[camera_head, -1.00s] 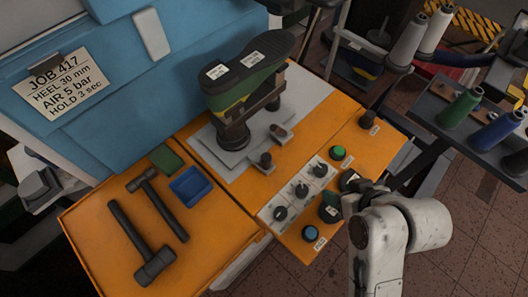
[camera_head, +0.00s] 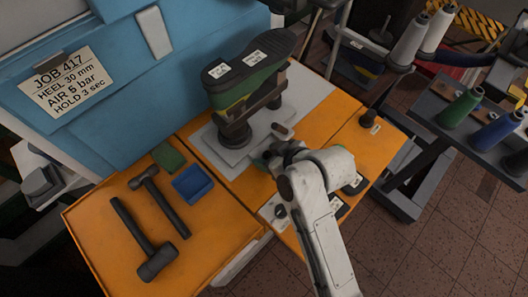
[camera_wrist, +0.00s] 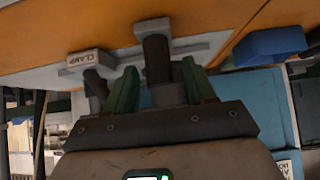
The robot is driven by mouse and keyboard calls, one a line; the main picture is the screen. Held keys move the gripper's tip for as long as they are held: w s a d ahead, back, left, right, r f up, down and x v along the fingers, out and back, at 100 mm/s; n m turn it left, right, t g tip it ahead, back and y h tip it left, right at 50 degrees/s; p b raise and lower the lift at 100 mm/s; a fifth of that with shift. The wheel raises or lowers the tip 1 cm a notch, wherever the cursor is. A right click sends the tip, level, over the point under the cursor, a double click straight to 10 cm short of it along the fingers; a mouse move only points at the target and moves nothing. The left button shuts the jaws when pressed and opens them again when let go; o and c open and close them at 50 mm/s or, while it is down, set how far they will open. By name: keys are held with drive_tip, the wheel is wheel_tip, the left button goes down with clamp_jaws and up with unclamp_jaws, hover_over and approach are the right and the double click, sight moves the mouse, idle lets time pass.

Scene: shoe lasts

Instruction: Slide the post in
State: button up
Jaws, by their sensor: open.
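A short dark upright post (camera_wrist: 156,58) stands on a grey plate in the wrist view, between the green fingertips of my gripper (camera_wrist: 158,90). The jaws are apart, and I cannot tell whether they touch the post. In the head view my gripper (camera_head: 270,160) is at the front edge of the grey base plate (camera_head: 222,155), and it hides the post. Behind it, an upside-down shoe (camera_head: 247,72) with its sole up sits on a dark stand (camera_head: 236,134). A small lever (camera_head: 283,130) lies just beyond my gripper; a CLAMP label (camera_wrist: 85,58) shows beside the post.
The orange bench holds two dark hammers (camera_head: 147,240), a blue tray (camera_head: 193,184) and a green pad (camera_head: 166,157) at left. My arm partly covers the control knobs (camera_head: 280,211). A dark knob (camera_head: 368,118) stands at right. A blue machine (camera_head: 90,110) rises behind.

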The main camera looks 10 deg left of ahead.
drive_tip(key=shift+x, duration=1.35)
clamp_jaws()
